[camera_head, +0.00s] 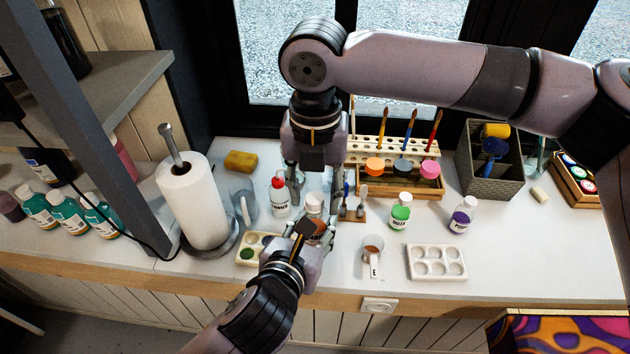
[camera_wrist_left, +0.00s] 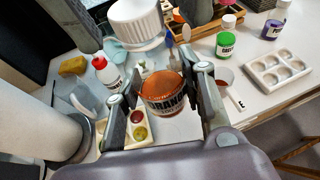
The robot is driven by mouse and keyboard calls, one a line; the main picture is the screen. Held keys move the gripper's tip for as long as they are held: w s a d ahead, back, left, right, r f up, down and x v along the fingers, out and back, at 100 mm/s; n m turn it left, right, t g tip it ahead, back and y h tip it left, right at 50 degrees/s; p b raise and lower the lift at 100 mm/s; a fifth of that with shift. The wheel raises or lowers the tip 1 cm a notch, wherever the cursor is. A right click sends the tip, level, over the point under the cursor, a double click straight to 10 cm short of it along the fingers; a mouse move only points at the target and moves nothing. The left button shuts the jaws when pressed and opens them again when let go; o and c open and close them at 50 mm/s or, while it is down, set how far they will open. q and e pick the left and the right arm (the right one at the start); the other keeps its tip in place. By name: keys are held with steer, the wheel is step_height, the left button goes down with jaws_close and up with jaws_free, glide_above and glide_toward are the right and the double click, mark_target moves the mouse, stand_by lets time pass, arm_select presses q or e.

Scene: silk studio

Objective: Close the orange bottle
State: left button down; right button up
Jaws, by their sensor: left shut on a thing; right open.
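The orange bottle (camera_head: 319,230) stands near the middle of the table, its labelled body partly hidden by my left gripper (camera_head: 312,236). In the left wrist view the left gripper (camera_wrist_left: 160,108) is shut on the orange bottle (camera_wrist_left: 162,92), one finger on each side.
A red-capped white bottle (camera_head: 279,198) and a glass (camera_head: 245,205) stand to the left, near the paper towel roll (camera_head: 194,205). A brush rack (camera_head: 395,150) is behind. Green (camera_head: 400,212) and purple (camera_head: 463,216) bottles and a white palette (camera_head: 436,263) are to the right.

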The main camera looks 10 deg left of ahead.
jaws_close()
stand_by(0.5)
